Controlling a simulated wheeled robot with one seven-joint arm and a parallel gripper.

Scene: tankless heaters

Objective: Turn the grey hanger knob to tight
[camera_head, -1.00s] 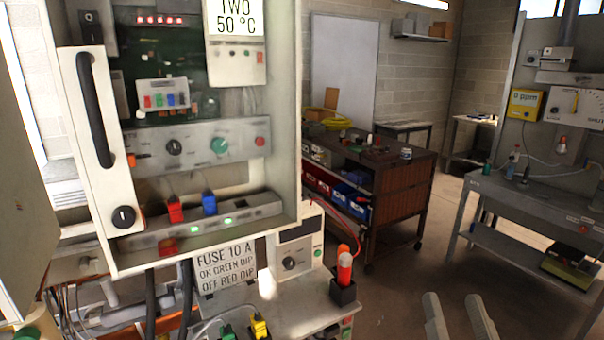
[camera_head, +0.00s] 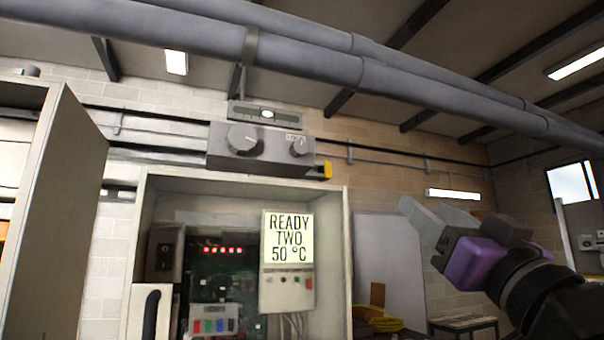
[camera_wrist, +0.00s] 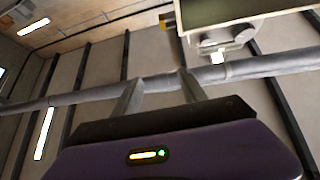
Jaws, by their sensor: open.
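A grey box (camera_head: 262,150) is mounted high on the wall, just above the open white cabinet. It carries a large round grey knob (camera_head: 243,138) at its left and a smaller grey knob (camera_head: 298,147) at its right, near a small label I cannot read clearly. Which of them is the hanger knob, and its setting, I cannot tell. My gripper (camera_head: 428,211) is raised at the right, well apart from the box and lower than it. The wrist view shows its two fingers (camera_wrist: 160,90) spread and empty, with round knob-like shapes (camera_wrist: 218,40) beyond them.
Thick grey pipes (camera_head: 310,65) run overhead, above the box, with a strap (camera_head: 250,45) around one. The cabinet (camera_head: 345,250) below has a sign reading READY TWO 50 °C (camera_head: 289,238). A tall panel door (camera_head: 50,220) stands at the left. Space between my gripper and the box looks clear.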

